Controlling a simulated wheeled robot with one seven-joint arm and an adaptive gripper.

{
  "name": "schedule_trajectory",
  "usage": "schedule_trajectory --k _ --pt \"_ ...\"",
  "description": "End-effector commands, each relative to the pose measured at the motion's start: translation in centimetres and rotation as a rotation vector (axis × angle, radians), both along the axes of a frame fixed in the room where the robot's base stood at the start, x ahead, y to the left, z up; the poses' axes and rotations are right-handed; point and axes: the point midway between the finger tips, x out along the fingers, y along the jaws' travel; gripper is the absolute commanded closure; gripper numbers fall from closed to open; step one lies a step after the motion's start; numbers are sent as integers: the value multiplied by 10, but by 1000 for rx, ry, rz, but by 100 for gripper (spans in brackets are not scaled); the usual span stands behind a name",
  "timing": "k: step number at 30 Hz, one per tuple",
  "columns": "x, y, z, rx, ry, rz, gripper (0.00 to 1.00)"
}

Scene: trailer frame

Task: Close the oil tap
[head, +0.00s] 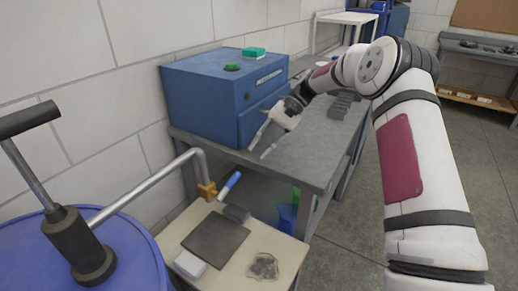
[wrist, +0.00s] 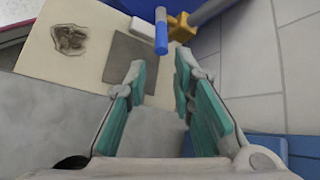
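The oil tap (head: 207,190) is a brass-yellow fitting at the end of a grey pipe from the blue drum. It shows at the top of the wrist view (wrist: 182,27). A blue handle (head: 229,186) sticks out beside it, tilted up to the right, and looks like its lever. The handle (wrist: 161,32) lies ahead of the fingertips in the wrist view, apart from them. My gripper (head: 259,151) is open and empty, up and right of the tap in the head view, by the bench's front edge. Its two teal-padded fingers (wrist: 159,65) are spread.
The blue drum (head: 30,260) with a black-handled pump (head: 75,245) stands at left. A low table (head: 215,278) below the tap holds a dark plate (head: 216,240), a white block (head: 190,265) and a stain. A blue cabinet (head: 205,100) stands on the grey bench (head: 300,165).

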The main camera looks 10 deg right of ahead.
Motion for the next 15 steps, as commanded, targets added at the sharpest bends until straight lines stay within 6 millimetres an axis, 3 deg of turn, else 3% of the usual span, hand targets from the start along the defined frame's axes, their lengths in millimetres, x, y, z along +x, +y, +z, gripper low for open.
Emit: schedule_trajectory --k 3,8,11,15 --pt "-5 7 2 -37 -24 23 100" --pt "-32 34 7 -250 -185 180 100" --pt "-55 47 18 -430 -378 361 100" --pt "-77 61 49 -610 -680 651 100"
